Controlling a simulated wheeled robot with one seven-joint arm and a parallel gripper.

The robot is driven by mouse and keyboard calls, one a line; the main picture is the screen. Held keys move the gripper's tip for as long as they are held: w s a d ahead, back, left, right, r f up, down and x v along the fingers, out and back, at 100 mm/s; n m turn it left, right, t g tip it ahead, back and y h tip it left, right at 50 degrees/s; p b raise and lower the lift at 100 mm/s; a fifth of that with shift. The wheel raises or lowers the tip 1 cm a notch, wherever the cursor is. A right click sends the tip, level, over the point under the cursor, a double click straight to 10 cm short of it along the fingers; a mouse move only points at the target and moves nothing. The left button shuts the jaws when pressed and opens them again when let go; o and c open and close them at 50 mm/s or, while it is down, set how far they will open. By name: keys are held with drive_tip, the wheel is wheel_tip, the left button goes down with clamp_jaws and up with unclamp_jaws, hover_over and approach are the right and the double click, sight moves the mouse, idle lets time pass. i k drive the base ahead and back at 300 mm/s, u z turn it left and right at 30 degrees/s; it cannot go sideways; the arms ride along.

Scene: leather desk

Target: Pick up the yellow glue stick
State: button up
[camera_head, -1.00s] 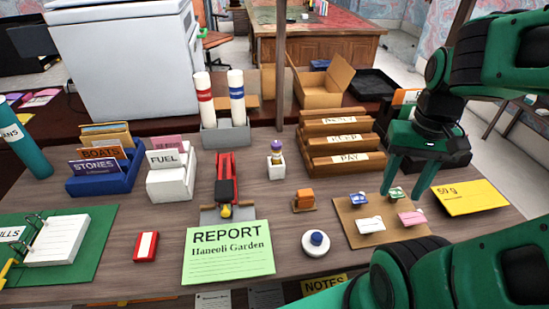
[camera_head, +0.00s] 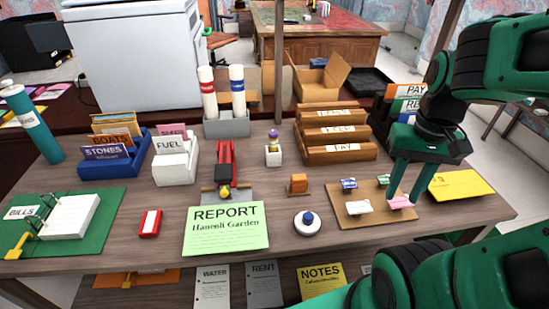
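A small stick with a purple top and a hint of yellow (camera_head: 273,137) stands upright in a white holder (camera_head: 273,156) at the middle of the desk; it looks like the glue stick, but is too small to be sure. My gripper (camera_head: 402,198) points down at the right, over or near the brown board with small cards. It is well to the right of the stick and nearer the front.
Wooden sorting trays (camera_head: 336,143) stand right of the stick. The red stapler-like tool (camera_head: 225,165) is left of it, with white tubes (camera_head: 237,95) behind. An orange block (camera_head: 298,183) and round white object (camera_head: 307,223) lie in front. The brown board (camera_head: 352,218) lies below my gripper.

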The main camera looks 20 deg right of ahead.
sight(273, 143)
drive_tip(key=z, duration=0.05)
drive_tip(key=k, duration=0.25)
drive_tip(key=z, duration=2.15)
drive_tip(key=k, duration=0.7)
drive_tip(key=u, duration=1.85)
drive_tip(key=i, duration=1)
drive_tip(key=z, duration=0.05)
